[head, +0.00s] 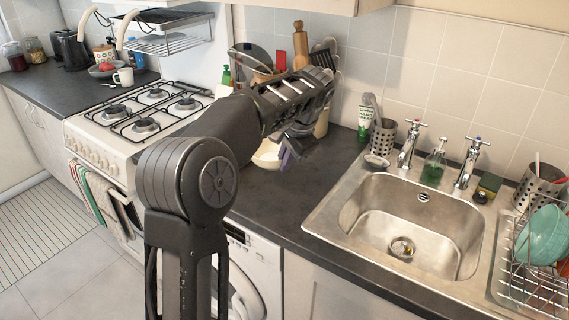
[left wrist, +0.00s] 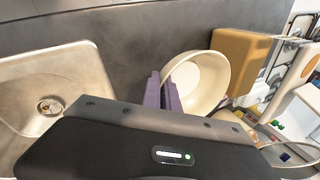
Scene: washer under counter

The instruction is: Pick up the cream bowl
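The cream bowl (left wrist: 204,80) shows in the left wrist view with its open side toward the camera. In the head view only part of the bowl (head: 267,157) shows beside my left gripper, on the stove side of the counter. My left gripper (head: 290,152) points down there. Its purple fingers (left wrist: 163,92) stand close together at the bowl's near rim, one outside and one inside, and look shut on it. Whether the bowl touches the counter is hard to tell. My right gripper is in neither view.
The steel sink (head: 415,225) lies to the right, with a dish rack (head: 535,275) beyond it. The gas stove (head: 150,110) is to the left. A wooden block (left wrist: 240,60) stands close behind the bowl. Bare counter (head: 285,205) lies before the bowl.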

